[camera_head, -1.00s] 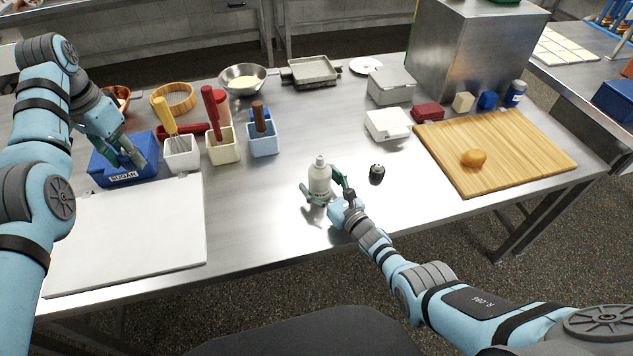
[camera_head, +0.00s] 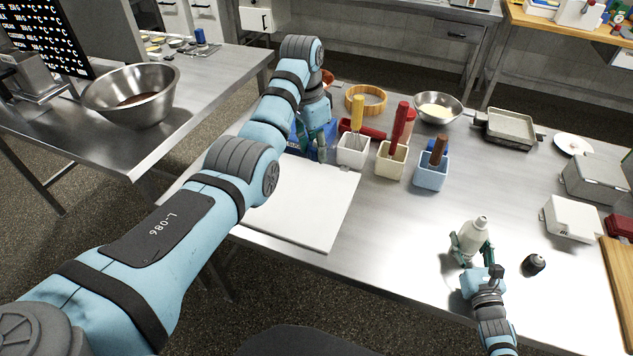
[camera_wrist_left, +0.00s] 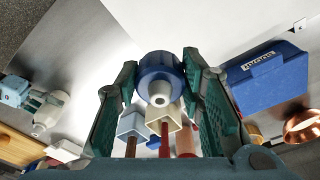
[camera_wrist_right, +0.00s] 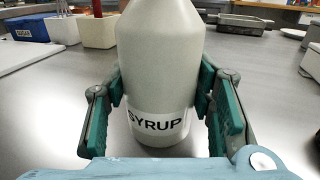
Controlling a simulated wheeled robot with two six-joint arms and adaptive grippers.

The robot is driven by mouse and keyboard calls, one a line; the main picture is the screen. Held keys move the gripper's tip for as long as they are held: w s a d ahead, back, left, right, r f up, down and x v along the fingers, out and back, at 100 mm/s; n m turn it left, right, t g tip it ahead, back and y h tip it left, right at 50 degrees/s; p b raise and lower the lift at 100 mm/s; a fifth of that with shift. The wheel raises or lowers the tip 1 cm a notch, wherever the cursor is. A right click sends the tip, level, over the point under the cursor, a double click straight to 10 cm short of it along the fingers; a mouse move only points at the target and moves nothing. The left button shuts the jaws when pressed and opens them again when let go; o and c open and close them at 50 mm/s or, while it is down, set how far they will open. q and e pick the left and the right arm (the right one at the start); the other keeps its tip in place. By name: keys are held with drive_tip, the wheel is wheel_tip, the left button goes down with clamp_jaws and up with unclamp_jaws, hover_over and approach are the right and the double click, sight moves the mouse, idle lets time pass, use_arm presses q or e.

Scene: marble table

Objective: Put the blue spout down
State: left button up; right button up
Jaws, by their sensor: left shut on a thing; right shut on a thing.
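The blue spout (camera_wrist_left: 160,78) is round with a pale tip and sits between the fingers of my left gripper (camera_wrist_left: 160,72), which is shut on it. In the head view my left gripper (camera_head: 318,148) is by the blue sugar box and the back edge of a white board (camera_head: 300,205); the spout cannot be made out there. How high it is above the surface I cannot tell. My right gripper (camera_head: 470,258) is shut around a white syrup bottle (camera_head: 474,238), which stands upright on the metal table. The right wrist view shows the bottle (camera_wrist_right: 160,60) with its SYRUP label.
The blue sugar box (camera_wrist_left: 265,78) is close to my left gripper. Beside it are a white whisk container (camera_head: 352,150), a cream container (camera_head: 391,161) and a light blue container (camera_head: 430,169). A small black object (camera_head: 534,264) lies right of the bottle. The white board is bare.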

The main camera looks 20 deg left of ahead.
sight(313, 214)
use_arm(q)
drive_tip(key=f+n, duration=0.3)
drive_tip(key=f, duration=0.3)
drive_tip(key=s+f+n, duration=0.1)
drive_tip(key=f+n, duration=0.2)
drive_tip(key=f, duration=0.3)
drive_tip(key=s+f+n+y, duration=0.1)
drive_tip(key=f+n, duration=0.2)
drive_tip(key=f, duration=0.4)
drive_tip(key=shift+d, duration=0.1)
drive_tip(key=shift+f, duration=0.15)
drive_tip(key=o, duration=0.9)
drive_tip(key=shift+o, duration=0.2)
